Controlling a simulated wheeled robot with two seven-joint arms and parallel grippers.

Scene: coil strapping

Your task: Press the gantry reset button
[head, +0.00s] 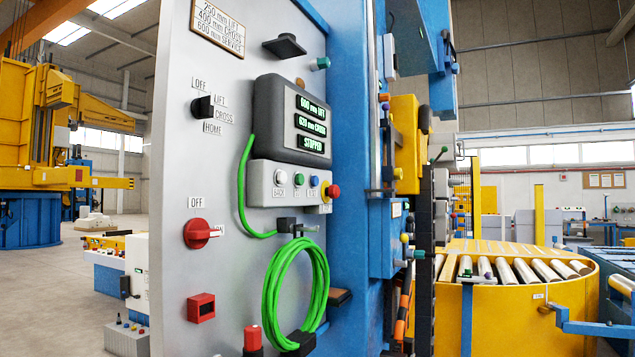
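A grey gantry control panel (225,200) stands upright close in front of me. On it a dark display box (270,110) shows green lines reading about 600 mm LIFT, 620 mm CROSS and STOPPED. Under it a light grey button box (262,185) carries a white button (280,177), a green button (299,179), a blue button (314,181) and a red mushroom button (332,191). The small labels are mostly too small to read, so I cannot tell which button is the reset. Neither gripper is in view.
The panel also has a black selector (203,107), a red rotary switch (202,233), a red box (200,308) and a hanging green cable coil (270,290). A blue column (350,150) adjoins it. A yellow roller table (510,310) stands right; open floor lies left.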

